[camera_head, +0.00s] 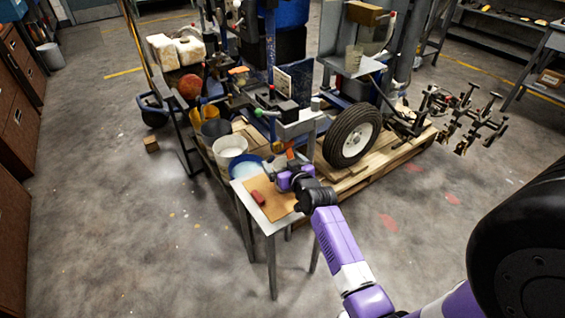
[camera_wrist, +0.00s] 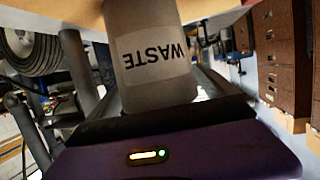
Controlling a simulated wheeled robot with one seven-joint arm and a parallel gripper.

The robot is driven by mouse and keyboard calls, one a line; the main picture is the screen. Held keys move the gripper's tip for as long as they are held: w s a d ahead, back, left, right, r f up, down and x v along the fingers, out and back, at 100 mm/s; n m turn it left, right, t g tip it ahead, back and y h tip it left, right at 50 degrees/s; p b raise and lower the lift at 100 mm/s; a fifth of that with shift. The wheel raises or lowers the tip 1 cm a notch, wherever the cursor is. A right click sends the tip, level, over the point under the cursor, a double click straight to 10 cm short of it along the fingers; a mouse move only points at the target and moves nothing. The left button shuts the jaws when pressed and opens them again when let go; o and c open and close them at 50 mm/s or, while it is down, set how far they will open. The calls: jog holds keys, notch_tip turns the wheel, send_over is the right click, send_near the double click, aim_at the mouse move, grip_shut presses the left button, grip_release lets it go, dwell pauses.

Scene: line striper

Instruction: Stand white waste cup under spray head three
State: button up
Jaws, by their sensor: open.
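A pale grey-white cup (camera_wrist: 152,50) with a label reading WASTE fills the upper middle of the wrist view, its lettering upside down there. My gripper (camera_wrist: 158,98) is open, with the cup directly in front of it, seemingly between its dark fingers. I cannot tell whether the fingers touch it. In the head view my gripper (camera_head: 285,178) is over the right part of a small metal table (camera_head: 272,226), and the cup cannot be made out clearly. Spray head three cannot be picked out among the crowded machine parts.
A brown mat (camera_head: 274,208) and a red block (camera_head: 257,197) lie on the table. A white bucket (camera_head: 229,150) stands behind it to the left. The striper's wheel (camera_head: 351,135) and wooden pallet (camera_head: 375,170) lie to the right. The floor at left is mostly clear.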

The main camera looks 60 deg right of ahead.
jog(key=p+v, duration=0.1)
jog(key=v, duration=1.1)
jog(key=s+a+n+t+y, duration=0.1)
jog(key=s+a+n+y, duration=0.15)
jog(key=a, duration=0.75)
jog(key=s+a+n+t+y, duration=0.2)
jog(key=s+a, duration=0.1)
jog(key=a, duration=0.7)
jog(key=s+a+r+n+y, duration=0.2)
jog(key=s+a+r, duration=0.3)
jog(key=a, duration=0.2)
jog(key=s+a+r+n+t+y, duration=0.1)
jog(key=s+a+r+n+y, duration=0.1)
jog(key=s+a+r, duration=0.3)
jog(key=s+a+y, duration=0.1)
jog(key=a, duration=0.2)
jog(key=shift+a+r, duration=0.15)
jog(key=shift+r, duration=0.1)
jog(key=shift+s+y, duration=0.1)
jog(key=shift+y, duration=0.15)
notch_tip(320, 180, up, 5)
jog(key=p, duration=0.4)
jog(key=shift+f+p, duration=0.2)
jog(key=shift+p, duration=0.2)
